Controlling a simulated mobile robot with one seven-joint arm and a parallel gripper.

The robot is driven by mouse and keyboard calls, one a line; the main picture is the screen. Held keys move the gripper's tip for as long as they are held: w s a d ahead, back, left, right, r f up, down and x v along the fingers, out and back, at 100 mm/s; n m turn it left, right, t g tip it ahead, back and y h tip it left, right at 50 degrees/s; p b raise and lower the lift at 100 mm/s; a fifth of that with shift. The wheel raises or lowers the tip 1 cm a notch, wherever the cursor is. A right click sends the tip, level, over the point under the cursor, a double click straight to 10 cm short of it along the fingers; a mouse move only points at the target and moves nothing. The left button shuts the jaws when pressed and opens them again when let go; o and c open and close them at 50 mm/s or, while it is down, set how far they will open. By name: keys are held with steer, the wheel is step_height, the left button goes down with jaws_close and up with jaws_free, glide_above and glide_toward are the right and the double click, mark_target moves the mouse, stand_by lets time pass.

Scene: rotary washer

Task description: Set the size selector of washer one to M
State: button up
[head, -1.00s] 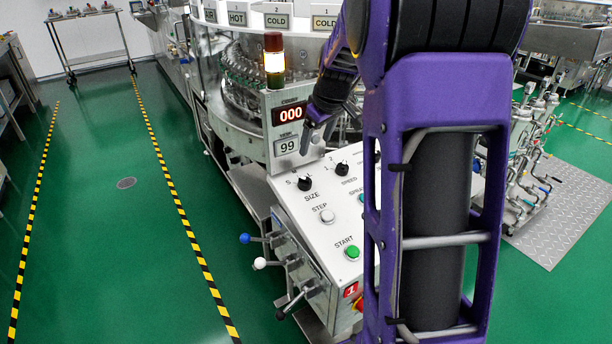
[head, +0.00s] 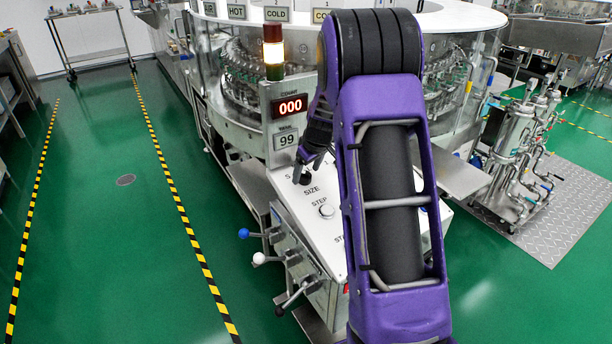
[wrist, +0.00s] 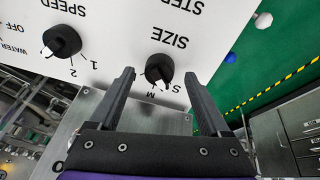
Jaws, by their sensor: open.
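The black SIZE selector knob (wrist: 158,68) is on the white control panel (head: 312,232) of the washer. In the wrist view the printed letters S and M show beside it. I cannot make out clearly which letter the knob points to. My gripper (wrist: 160,75) is open, with one finger on each side of the knob; I cannot tell whether either finger touches it. In the head view my gripper (head: 304,170) is over the SIZE knob and partly hides it; my arm covers much of the panel's right side.
The SPEED knob (wrist: 61,41) is left of the SIZE knob in the wrist view. The STEP button (head: 326,211) is near in the head view. The counter display (head: 289,107) and signal light (head: 273,53) rise behind. Levers (head: 258,259) stick out from the panel's left side.

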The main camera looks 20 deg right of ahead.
steer(key=shift+x, duration=0.8)
jaws_close()
